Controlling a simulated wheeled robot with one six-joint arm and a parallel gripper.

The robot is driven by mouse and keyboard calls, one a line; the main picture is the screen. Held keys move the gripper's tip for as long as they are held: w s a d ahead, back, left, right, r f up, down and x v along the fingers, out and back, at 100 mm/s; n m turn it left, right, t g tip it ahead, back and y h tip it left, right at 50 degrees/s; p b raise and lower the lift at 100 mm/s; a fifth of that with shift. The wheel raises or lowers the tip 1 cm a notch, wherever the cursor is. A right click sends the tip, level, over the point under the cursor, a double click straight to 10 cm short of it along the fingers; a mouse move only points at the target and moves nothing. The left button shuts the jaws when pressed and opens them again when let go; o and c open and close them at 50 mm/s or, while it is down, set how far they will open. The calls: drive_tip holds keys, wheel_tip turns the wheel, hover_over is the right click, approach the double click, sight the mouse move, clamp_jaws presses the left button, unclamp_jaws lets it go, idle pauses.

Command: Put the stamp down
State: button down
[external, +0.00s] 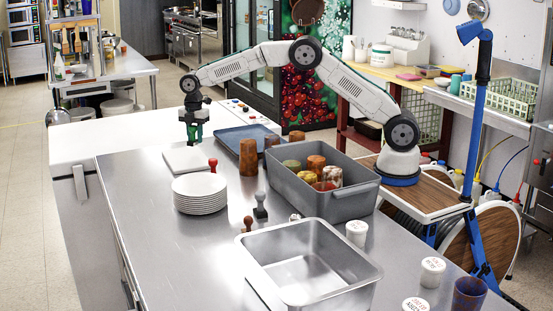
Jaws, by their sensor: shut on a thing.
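My gripper (193,124) points down near the back left of the steel counter, above the far edge of a white board (186,160). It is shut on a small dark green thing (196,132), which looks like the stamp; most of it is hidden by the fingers. I cannot tell whether its underside touches anything. Other stamp-like pieces stand on the counter: a red one (213,164) beside the board, a grey one (260,206) and a brown one (247,224) nearer the front.
A stack of white plates (200,196) stands in front of the board. A blue tray (238,133) lies behind it. A grey bin (342,205) holds several cups, and an empty steel pan (352,265) sits in front. The counter's left front is clear.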

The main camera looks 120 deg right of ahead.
sight(195, 144)
drive_tip(key=shift+f, duration=1.75)
drive_tip(key=c, duration=0.6)
unclamp_jaws()
drive_tip(key=shift+c, duration=0.2)
